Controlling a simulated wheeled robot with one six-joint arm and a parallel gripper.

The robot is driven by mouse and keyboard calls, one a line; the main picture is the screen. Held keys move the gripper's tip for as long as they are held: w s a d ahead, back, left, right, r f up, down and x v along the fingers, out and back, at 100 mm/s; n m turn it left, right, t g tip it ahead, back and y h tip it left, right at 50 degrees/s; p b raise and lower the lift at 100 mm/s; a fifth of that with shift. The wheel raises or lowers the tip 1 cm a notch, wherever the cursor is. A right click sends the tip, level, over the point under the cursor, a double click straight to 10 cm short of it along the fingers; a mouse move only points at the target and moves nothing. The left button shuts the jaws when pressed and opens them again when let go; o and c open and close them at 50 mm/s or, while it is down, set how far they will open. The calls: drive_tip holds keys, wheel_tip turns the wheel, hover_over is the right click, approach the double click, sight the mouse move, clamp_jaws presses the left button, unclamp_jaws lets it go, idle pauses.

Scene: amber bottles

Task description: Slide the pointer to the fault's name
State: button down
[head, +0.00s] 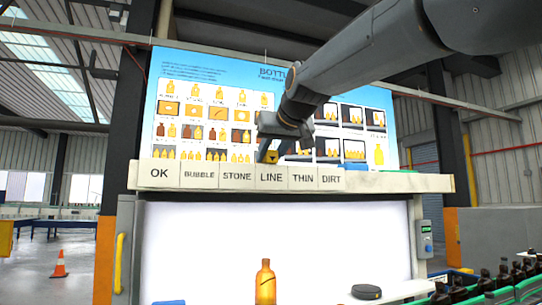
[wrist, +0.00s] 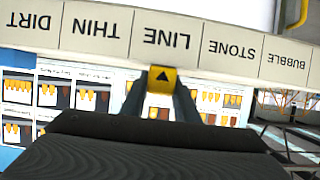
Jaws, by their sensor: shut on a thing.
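The yellow pointer (head: 271,157) with a black triangle stands on the top edge of the light panel, just above the LINE label (head: 271,178). In the wrist view, where the labels appear upside down, the pointer (wrist: 162,78) lines up with the LINE label (wrist: 167,40). My gripper (head: 269,151) reaches down from the upper right and is shut on the pointer; its two fingers (wrist: 161,90) flank it. An amber bottle (head: 265,285) stands in front of the lit white panel, with a thin dark slanting mark on its body.
The label strip (head: 240,179) reads OK, BUBBLE, STONE, LINE, THIN, DIRT from left to right. A bottle chart (head: 200,75) stands behind it. A dark round disc (head: 366,292) lies right of the bottle. Several dark bottles (head: 486,283) line the lower right. A blue item (head: 356,167) lies on the ledge.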

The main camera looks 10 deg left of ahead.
drive_tip(key=c, duration=1.4)
unclamp_jaws()
drive_tip(key=shift+o, duration=0.2)
drive_tip(key=shift+s+d+r, duration=0.1)
drive_tip(key=shift+s, duration=0.05)
drive_tip(key=b+v, duration=0.1)
drive_tip(key=v, duration=0.6)
drive_tip(key=shift+s+d+b, duration=0.15)
drive_tip(key=shift+s+b, duration=0.1)
drive_tip(key=shift+b, duration=0.1)
